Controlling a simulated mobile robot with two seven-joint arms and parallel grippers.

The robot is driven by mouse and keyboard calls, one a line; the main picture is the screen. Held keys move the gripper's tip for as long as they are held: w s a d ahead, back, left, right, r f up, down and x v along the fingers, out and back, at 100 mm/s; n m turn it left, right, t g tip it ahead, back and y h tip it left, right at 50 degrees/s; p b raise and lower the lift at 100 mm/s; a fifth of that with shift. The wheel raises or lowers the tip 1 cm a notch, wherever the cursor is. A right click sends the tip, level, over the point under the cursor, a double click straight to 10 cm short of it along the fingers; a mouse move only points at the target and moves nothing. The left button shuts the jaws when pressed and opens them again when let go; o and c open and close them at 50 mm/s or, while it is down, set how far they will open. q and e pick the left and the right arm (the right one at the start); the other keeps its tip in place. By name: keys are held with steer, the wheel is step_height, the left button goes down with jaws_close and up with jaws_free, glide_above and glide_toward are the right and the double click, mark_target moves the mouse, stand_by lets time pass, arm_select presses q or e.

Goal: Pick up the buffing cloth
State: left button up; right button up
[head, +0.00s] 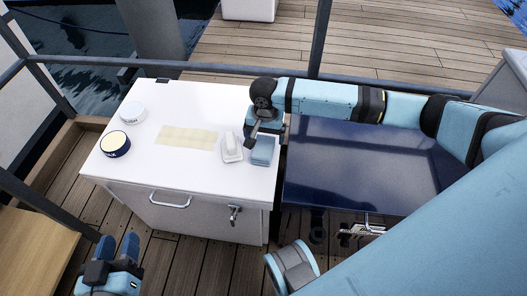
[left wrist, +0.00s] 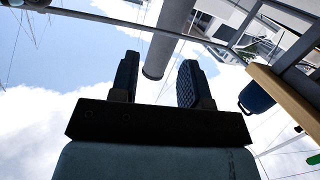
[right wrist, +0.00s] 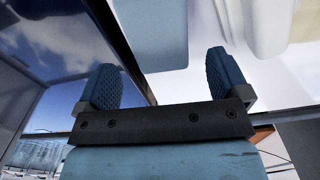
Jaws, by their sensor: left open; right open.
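A light blue, soft-edged block (head: 262,152), which looks like the folded buffing cloth, lies at the right front of the white cabinet top (head: 205,100). My right gripper (head: 263,136) is open and close above its back edge, partly covering it. In the right wrist view the cloth (right wrist: 152,32) shows ahead of the gap between the open fingers (right wrist: 163,82), which hold nothing. My left gripper (head: 118,246) is open and empty, low in front of the cabinet's left side. Its fingers (left wrist: 159,80) point up at the sky in the left wrist view.
A white brush-like item (head: 232,148) lies just left of the cloth. A pale yellow flat strip (head: 187,137), a dark tin (head: 115,144) and a white tin (head: 133,112) are farther left. A glossy dark blue panel (head: 350,165) lies right of the cabinet. Railings (head: 200,69) stand behind.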

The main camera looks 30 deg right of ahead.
step_height(320, 180, down, 4)
steer(key=shift+r+b, duration=0.1)
steer(key=shift+b, duration=0.65)
steer(key=c, duration=1)
arm_select(q)
steer(key=shift+d+r+t+h, duration=0.7)
steer(key=shift+r+t, duration=0.1)
steer(key=shift+r, duration=1.1)
arm_select(e)
steer(key=shift+r+p, duration=0.3)
steer(key=shift+r, duration=0.1)
step_height(320, 180, up, 13)
steer(key=p, duration=0.5)
step_height(320, 180, up, 5)
steer(key=p, duration=0.1)
glide_above(265, 142)
arm_select(q)
steer(key=s+a+f+g+y, duration=0.2)
steer(key=a+f+g+y, duration=0.1)
steer(key=f, duration=0.6)
steer(key=shift+a+g, duration=0.65)
steer(key=shift+g, duration=0.15)
arm_select(e)
steer(key=shift+a+r, duration=0.15)
steer(key=shift+r, duration=0.35)
arm_select(q)
steer(key=shift+s, duration=0.1)
